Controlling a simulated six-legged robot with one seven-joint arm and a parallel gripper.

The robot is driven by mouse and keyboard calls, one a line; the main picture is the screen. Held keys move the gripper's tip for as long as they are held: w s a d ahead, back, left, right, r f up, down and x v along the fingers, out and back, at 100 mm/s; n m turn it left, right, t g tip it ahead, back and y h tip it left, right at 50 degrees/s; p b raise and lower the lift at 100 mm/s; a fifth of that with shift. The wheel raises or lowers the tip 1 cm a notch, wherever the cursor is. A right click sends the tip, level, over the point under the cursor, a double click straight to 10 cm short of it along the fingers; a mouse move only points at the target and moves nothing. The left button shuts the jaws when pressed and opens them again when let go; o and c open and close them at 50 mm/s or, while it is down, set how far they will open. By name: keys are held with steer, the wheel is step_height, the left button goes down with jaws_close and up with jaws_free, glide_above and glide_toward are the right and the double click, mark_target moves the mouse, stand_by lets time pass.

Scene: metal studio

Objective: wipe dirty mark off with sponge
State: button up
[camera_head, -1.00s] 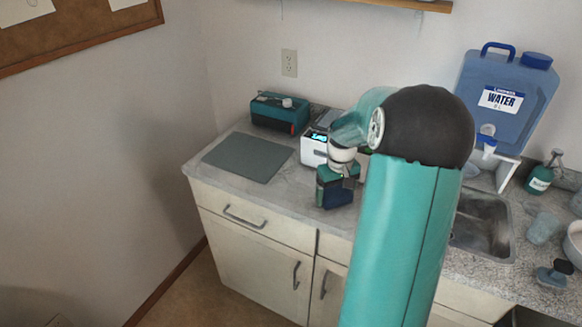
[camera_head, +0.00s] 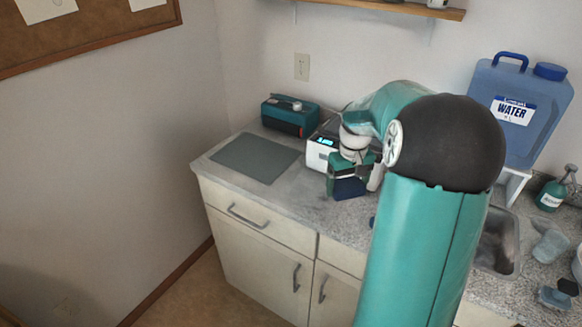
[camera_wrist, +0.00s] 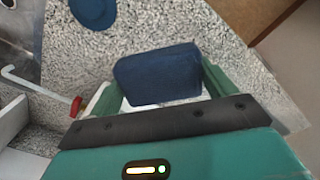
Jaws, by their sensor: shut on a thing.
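A dark blue sponge (camera_wrist: 157,75) sits between the green fingers of my gripper (camera_wrist: 160,84) in the wrist view, with speckled grey counter behind it. In the head view my gripper (camera_head: 345,176) is shut on the sponge (camera_head: 349,188), low over the counter (camera_head: 300,197) just in front of a white device. I cannot tell whether the sponge touches the counter. I cannot make out a dirty mark clearly in either view; the sponge and arm hide part of the counter.
The white device (camera_head: 317,155) with a lit display stands close behind my gripper. A grey mat (camera_head: 255,158) and a teal box (camera_head: 290,116) are to the left. A sink (camera_head: 508,245), water container (camera_head: 520,105) and green bottle (camera_head: 551,194) are right. Bare counter lies left of the sponge.

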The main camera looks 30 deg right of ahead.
steer(key=shift+s+r, duration=0.1)
steer(key=shift+r, duration=0.95)
steer(key=shift+a, duration=0.2)
